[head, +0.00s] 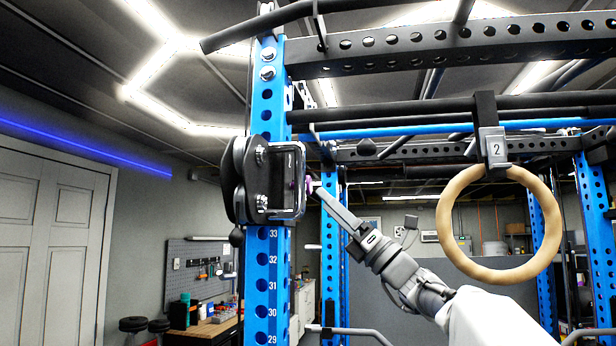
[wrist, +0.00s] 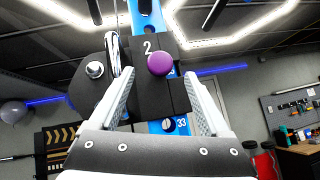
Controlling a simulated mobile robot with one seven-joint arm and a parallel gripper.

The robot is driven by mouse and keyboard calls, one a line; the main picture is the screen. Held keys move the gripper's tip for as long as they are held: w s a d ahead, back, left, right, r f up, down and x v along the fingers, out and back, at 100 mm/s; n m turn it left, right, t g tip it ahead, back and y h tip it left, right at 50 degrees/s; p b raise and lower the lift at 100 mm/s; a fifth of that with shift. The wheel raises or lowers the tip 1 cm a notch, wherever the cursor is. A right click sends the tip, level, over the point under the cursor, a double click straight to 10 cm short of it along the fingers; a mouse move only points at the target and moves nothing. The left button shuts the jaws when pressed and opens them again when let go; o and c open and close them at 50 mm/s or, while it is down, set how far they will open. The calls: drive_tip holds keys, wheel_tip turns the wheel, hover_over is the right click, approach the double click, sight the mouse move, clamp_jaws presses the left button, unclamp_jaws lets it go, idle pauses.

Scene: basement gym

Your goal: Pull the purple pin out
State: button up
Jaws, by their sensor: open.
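The purple pin (head: 309,186) shows as a small purple patch at the right side of a black trolley (head: 262,208), which wraps the blue numbered upright (head: 266,290). In the wrist view its round purple knob (wrist: 160,64) sticks out from the trolley's black block (wrist: 180,98) marked 2. My gripper (head: 318,188) reaches in from the lower right, its tips close to the pin. In the wrist view my gripper (wrist: 158,77) is open, with one finger on each side of the knob and visible gaps between. The pin's shaft is hidden behind the knob.
A wooden ring (head: 449,234) hangs from a strap at the right, above my arm. Black bars and a blue bar (head: 420,129) cross overhead. Another blue upright (head: 331,240) stands behind. A workbench (head: 205,329) and pegboard (head: 197,270) are at the back left.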

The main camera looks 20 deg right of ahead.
sight(311, 188)
drive_tip(key=p+x, duration=0.2)
drive_tip(key=x, duration=0.5)
clamp_jaws()
idle(0.3)
